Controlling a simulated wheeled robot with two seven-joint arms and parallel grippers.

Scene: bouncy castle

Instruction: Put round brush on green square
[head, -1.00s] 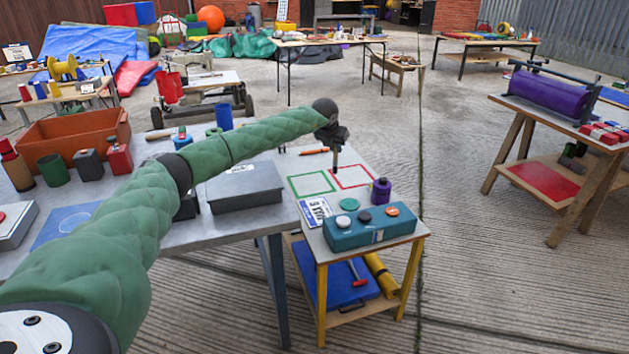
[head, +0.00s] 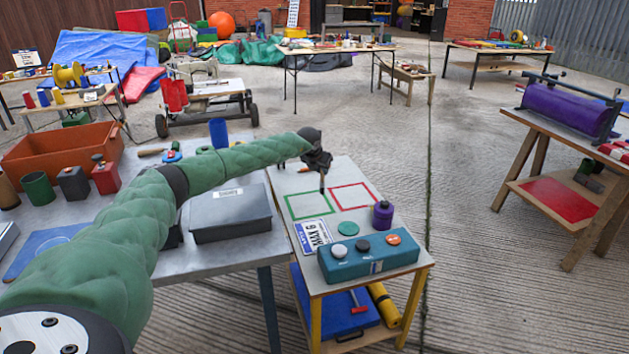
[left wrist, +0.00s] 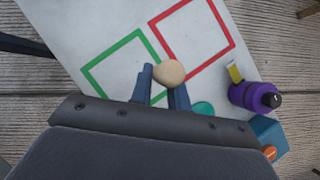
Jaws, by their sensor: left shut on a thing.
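The green square (head: 288,207) is a painted outline on the small side table, beside a red square outline (head: 352,208). My left gripper (head: 322,184) is over the table, near the green square's right side. In the left wrist view its fingers (left wrist: 160,88) are shut on the round brush (left wrist: 170,73), of which a tan round end shows. The brush end appears over the green square's (left wrist: 110,48) right edge, near the red square (left wrist: 218,54). The rest of the brush is hidden, and I cannot tell its height above the table. My right gripper is out of view.
A purple bottle (head: 383,216) stands right of the squares. A teal box with knobs (head: 368,262), a green disc (head: 348,229) and a number plate (head: 313,236) are in front. A grey case (head: 232,214) is on the adjoining table to the left.

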